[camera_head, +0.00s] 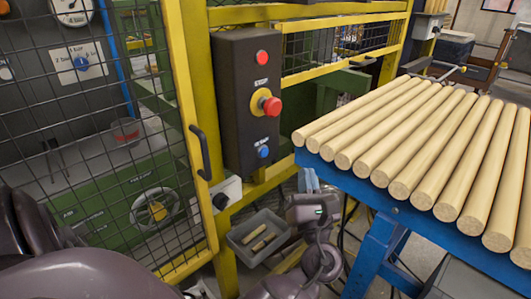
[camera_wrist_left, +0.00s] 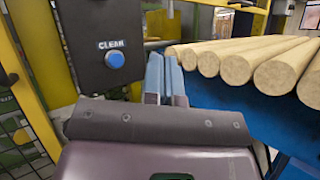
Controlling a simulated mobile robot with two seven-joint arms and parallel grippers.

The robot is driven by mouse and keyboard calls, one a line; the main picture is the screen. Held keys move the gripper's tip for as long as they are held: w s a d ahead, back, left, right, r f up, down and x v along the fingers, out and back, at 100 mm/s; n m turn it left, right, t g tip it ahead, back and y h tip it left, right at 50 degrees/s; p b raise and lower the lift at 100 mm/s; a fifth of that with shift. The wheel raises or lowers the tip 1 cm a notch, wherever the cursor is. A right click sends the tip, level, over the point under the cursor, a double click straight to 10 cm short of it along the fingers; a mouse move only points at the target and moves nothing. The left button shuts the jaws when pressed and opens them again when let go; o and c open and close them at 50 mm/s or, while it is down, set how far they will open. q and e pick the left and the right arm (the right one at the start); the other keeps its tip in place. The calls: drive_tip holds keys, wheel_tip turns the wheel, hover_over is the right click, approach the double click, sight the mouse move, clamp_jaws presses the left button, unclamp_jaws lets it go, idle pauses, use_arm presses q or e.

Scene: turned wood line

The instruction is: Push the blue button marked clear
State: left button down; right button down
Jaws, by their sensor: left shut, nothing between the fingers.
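The blue button (camera_head: 263,152) is the lowest control on a black control box (camera_head: 236,100) mounted on a yellow post. In the left wrist view the blue button (camera_wrist_left: 115,60) sits under a label reading CLEAR. My left gripper (camera_head: 309,180) is below and to the right of the button in the head view, beside the end of the blue table. In the left wrist view its blue-grey fingers (camera_wrist_left: 164,62) are shut, empty and upright, to the right of the button and apart from it. My right gripper is not in view.
A red button (camera_head: 262,57) and a red emergency stop (camera_head: 271,106) are above the blue button. Several wooden rods (camera_head: 400,140) lie on the blue table (camera_head: 345,180) at right. A yellow mesh guard door (camera_head: 189,110) stands left. A grey bin (camera_head: 240,247) is below.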

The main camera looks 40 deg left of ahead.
sight(264, 152)
use_arm(q)
drive_tip(key=a, duration=0.8)
drive_tip(key=shift+w+a+p, duration=0.3)
drive_tip(key=shift+w+a, duration=0.05)
drive_tip(key=shift+a, duration=0.05)
drive_tip(key=shift+a, duration=0.15)
idle(1.9)
drive_tip(key=shift+a, duration=0.3)
drive_tip(key=shift+a, duration=0.35)
idle(0.8)
drive_tip(key=shift+d, duration=0.8)
